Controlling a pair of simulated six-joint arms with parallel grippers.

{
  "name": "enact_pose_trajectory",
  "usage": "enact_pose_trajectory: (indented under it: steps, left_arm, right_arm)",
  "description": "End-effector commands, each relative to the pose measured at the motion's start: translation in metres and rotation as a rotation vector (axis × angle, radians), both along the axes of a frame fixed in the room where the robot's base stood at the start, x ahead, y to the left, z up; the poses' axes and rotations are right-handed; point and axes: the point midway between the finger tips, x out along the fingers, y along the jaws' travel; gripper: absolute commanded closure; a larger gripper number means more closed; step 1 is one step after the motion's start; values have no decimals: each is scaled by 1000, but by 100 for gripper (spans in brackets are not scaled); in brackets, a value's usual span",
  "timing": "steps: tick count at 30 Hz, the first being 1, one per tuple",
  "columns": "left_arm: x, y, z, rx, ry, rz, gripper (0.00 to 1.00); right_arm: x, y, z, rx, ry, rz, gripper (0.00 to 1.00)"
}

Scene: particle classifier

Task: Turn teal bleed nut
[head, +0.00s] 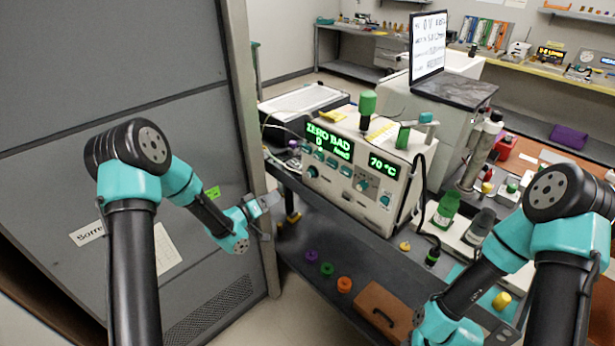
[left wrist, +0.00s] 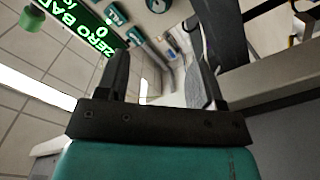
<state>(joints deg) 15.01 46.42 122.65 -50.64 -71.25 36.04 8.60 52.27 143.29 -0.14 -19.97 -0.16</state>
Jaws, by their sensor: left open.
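The instrument (head: 345,165) is a pale box with green lit displays reading "ZERO BAD" and "70 °C". A teal piece (head: 427,117) sits on its top right, by a green part. Several teal knobs sit on its front, among them one at the lower left (head: 312,171) and one lower right (head: 384,200). I cannot tell which teal part is the bleed nut. My left gripper (head: 267,216) is open and empty, left of the instrument's front and apart from it. The left wrist view shows its spread fingers (left wrist: 158,62). My right gripper is out of view.
A grey cabinet (head: 130,60) stands close on the left. A cable hangs by the instrument's right side.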

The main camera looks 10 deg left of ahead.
Motion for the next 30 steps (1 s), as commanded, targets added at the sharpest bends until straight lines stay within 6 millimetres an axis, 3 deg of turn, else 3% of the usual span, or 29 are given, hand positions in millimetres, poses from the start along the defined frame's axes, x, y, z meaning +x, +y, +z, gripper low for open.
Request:
enact_pose_trajectory:
  steps: [14,20,30]
  left_arm:
    - [5,-4,1,-4,-4,-4,38]
    - [23,-17,1,-3,-6,-4,38]
    - [69,-50,1,-3,-6,-4,38]
  right_arm:
    - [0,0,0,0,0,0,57]
    - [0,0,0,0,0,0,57]
    - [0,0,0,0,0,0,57]
